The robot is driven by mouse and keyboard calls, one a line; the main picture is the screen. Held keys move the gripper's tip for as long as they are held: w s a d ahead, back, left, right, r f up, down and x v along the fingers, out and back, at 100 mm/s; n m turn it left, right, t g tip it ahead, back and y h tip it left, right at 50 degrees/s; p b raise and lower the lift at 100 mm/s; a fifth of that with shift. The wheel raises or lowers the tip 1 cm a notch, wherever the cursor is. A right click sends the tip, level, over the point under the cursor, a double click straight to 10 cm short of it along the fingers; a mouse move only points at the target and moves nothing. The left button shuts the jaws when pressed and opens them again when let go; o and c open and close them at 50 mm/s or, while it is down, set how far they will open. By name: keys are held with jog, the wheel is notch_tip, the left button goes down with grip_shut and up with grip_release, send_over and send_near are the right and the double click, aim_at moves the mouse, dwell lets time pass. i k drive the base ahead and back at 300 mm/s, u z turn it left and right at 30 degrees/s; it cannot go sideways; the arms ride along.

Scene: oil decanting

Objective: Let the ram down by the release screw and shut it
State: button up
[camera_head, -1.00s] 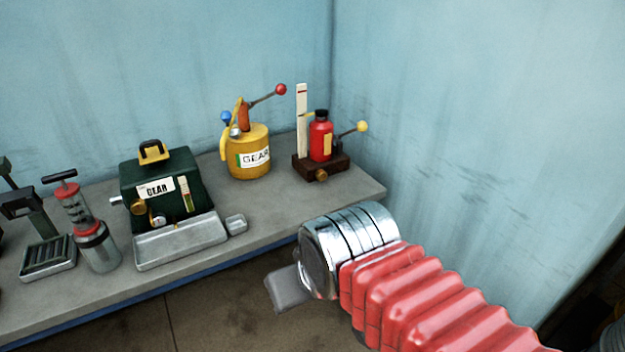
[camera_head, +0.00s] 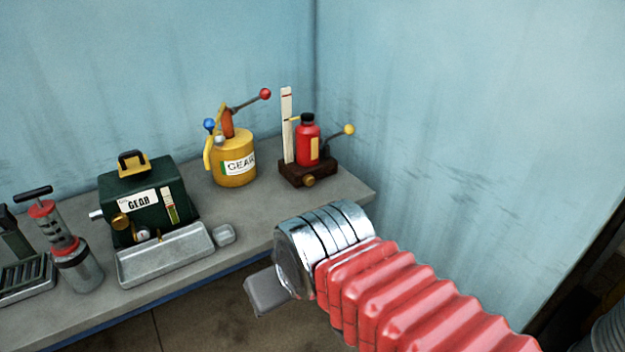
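The ram is a red bottle-shaped jack (camera_head: 307,143) with a black cap, on a dark brown base (camera_head: 309,174) at the right end of the bench. A brass knob (camera_head: 308,181), which looks like the release screw, is on the base's front. A lever with a yellow ball (camera_head: 348,130) sticks out to the right. A pale upright scale (camera_head: 287,125) with a red mark stands at its left, with a small yellow pointer beside it. My gripper (camera_head: 265,291) is in front of the bench edge, apart from the jack. Only a grey finger part shows, so its opening is hidden.
Blue walls meet behind the jack.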

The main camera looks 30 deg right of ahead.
aim_at(309, 180)
jog(key=i, duration=0.85)
jog(key=u, duration=0.05)
